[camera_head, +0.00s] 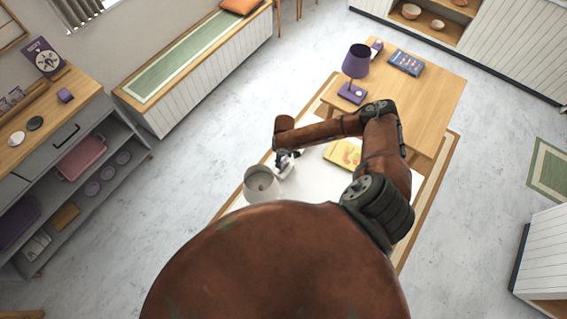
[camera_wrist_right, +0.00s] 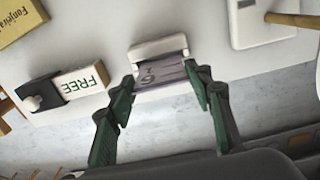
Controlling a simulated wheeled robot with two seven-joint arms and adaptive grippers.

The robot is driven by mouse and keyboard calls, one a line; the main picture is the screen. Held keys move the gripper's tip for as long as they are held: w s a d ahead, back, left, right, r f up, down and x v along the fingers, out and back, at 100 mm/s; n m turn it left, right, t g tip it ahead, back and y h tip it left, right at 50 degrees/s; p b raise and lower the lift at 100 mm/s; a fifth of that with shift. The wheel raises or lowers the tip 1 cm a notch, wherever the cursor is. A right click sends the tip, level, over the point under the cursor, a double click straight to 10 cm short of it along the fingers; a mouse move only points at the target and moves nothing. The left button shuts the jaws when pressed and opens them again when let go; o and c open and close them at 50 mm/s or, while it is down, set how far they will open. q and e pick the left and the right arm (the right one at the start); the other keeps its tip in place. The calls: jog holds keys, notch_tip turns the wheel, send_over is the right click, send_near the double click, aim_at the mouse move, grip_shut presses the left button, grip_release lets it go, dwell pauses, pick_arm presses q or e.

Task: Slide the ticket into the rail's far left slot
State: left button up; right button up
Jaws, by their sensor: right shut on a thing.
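My right gripper (camera_head: 287,160) is at the left side of the table in the head view, mostly hidden by its arm and small. In the right wrist view my right gripper (camera_wrist_right: 163,84) has its green-padded fingers on both side edges of a purple printed ticket (camera_wrist_right: 165,76). The ticket's far end meets a white holder (camera_wrist_right: 158,47); I cannot tell whether it is inside or just against it. A long wooden strip (camera_head: 36,87) with purple cards lies on the grey cabinet at left and may be the rail; its slots are too small to make out. My left gripper is not in view.
A pale round pot (camera_head: 262,184) stands close to my right gripper. The wrist view shows a FREE sign (camera_wrist_right: 82,82) and a white device (camera_wrist_right: 262,22). Open floor separates table and cabinet.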

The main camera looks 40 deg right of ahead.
notch_tip(320, 180, up, 7)
jog(key=shift+r+b, duration=0.1)
jog(key=shift+b, duration=0.2)
jog(key=shift+r+p, duration=0.45)
jog(key=shift+r, duration=0.15)
notch_tip(320, 180, up, 4)
jog(key=p, duration=0.4)
jog(key=shift+p, duration=0.35)
dwell(0.3)
